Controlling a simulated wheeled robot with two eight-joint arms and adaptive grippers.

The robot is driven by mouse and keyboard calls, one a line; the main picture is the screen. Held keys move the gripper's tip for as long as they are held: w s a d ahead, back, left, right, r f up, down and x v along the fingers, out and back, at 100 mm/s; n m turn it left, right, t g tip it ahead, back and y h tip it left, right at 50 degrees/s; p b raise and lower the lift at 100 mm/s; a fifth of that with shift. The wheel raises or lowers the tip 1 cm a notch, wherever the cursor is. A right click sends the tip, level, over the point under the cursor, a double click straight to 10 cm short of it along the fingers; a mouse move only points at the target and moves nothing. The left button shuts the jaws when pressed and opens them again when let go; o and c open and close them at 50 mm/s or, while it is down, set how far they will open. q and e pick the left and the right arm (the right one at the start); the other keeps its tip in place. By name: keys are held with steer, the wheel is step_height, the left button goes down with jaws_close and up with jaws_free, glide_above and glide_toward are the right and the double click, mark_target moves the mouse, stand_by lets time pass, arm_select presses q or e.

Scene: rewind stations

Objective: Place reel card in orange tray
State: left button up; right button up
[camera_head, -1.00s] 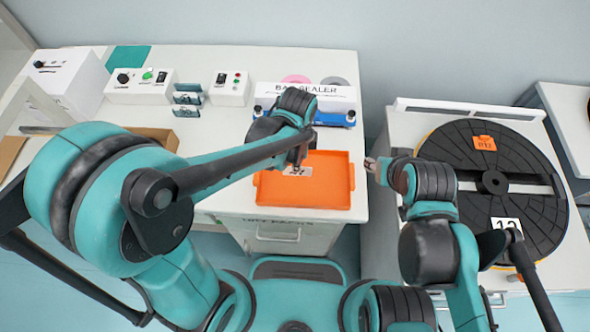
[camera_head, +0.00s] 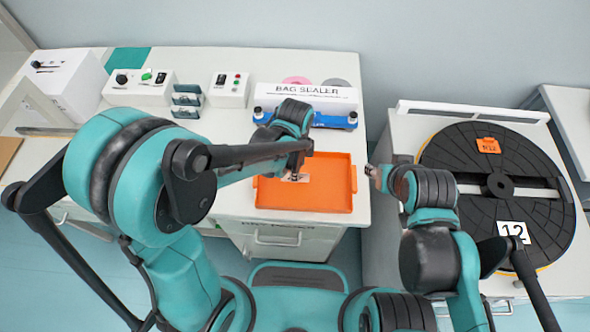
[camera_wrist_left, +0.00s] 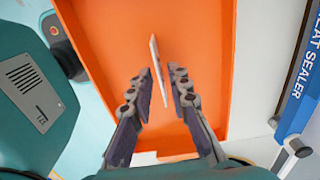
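The orange tray (camera_head: 333,192) stands at the right front of the white bench. My left gripper (camera_head: 296,176) points down into it. In the left wrist view its fingers (camera_wrist_left: 162,94) are apart, with a thin pale card (camera_wrist_left: 157,68), seen nearly edge-on, between them. A gap shows on each side of the card, and the orange tray floor (camera_wrist_left: 112,30) lies behind it. Whether the card touches the floor is unclear. In the head view the card is small and partly hidden by the gripper. My right gripper (camera_head: 373,171) is right of the tray, its fingers too small to judge.
A bag sealer (camera_head: 306,94) stands behind the tray. Control boxes (camera_head: 140,87) and small dark holders (camera_head: 187,98) are at the back left. A black reel turntable (camera_head: 465,150) with an orange tag (camera_head: 489,146) and a "12" card (camera_head: 513,233) is on the right.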

arm_select(q)
steer(key=shift+r, duration=0.15)
steer(key=shift+r+p, duration=0.35)
step_height(320, 180, up, 12)
steer(key=f+p, duration=0.1)
steer(key=p, duration=0.3)
steer(key=s+a+r+n+t, duration=0.3)
steer(key=a+n, duration=0.4)
steer(key=n, duration=0.2)
steer(key=s+a+r+n+t, duration=0.3)
steer(key=a+r+n+t, duration=0.1)
steer(key=a+n, duration=0.3)
steer(key=shift+a+n, duration=0.4)
steer(key=shift+n, duration=0.6)
steer(key=shift+s+f, duration=0.1)
